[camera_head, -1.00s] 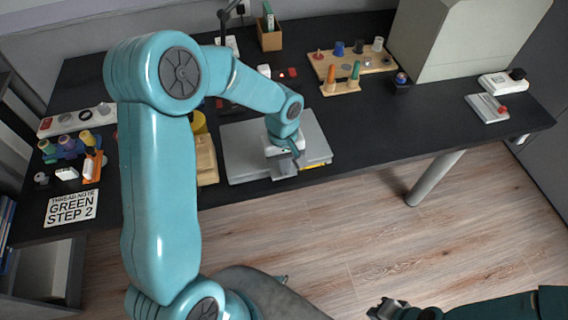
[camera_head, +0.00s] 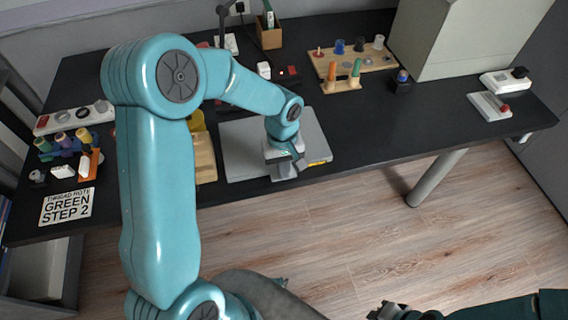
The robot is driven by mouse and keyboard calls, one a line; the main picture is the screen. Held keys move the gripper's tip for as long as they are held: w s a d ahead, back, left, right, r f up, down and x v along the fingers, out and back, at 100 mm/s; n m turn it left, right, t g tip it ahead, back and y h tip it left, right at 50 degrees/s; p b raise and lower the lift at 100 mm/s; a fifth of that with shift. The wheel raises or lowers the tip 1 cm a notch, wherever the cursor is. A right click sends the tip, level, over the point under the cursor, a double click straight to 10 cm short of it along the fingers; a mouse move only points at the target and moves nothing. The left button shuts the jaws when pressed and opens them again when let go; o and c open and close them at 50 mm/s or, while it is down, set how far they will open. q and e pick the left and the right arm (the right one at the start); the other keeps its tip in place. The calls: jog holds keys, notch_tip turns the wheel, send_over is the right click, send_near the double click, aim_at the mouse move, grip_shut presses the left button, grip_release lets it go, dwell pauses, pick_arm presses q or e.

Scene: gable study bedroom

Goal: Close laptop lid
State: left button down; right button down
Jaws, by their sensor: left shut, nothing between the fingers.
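The laptop (camera_head: 240,158) is a flat grey slab near the front edge of the black desk. Its lid looks down flat, with no raised screen showing. My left gripper (camera_head: 284,172) is over the laptop's front right part, pointing down, shut and empty. I cannot tell whether its tips touch the lid. The gripper and forearm hide part of the laptop. My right gripper (camera_head: 378,311) is low in the view over the wood floor, away from the desk; its jaws are too unclear to read.
The black desk (camera_head: 420,130) is clear right of the laptop. A wooden peg rack (camera_head: 379,64) stands behind. A sign (camera_head: 67,207) and spools (camera_head: 63,142) are at left. A large beige box (camera_head: 455,40) stands at back right.

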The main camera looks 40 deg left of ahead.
pick_arm(q)
notch_tip(320, 180, up, 13)
jog(key=p, duration=0.1)
jog(key=s+d+f+m+h, duration=0.1)
jog(key=s+d+f+m, duration=0.1)
jog(key=d+f, duration=0.5)
jog(key=s+d+f+m+h, duration=0.1)
jog(key=s+d+f+m, duration=0.15)
jog(key=f, duration=0.75)
jog(key=s+d+f+m, duration=0.1)
jog(key=s+d+f, duration=0.1)
jog(key=s+f, duration=0.3)
jog(key=s+d+f+m+t+h, duration=0.1)
jog(key=s+d+f+m, duration=0.1)
jog(key=s+f, duration=0.3)
jog(key=shift+d, duration=0.75)
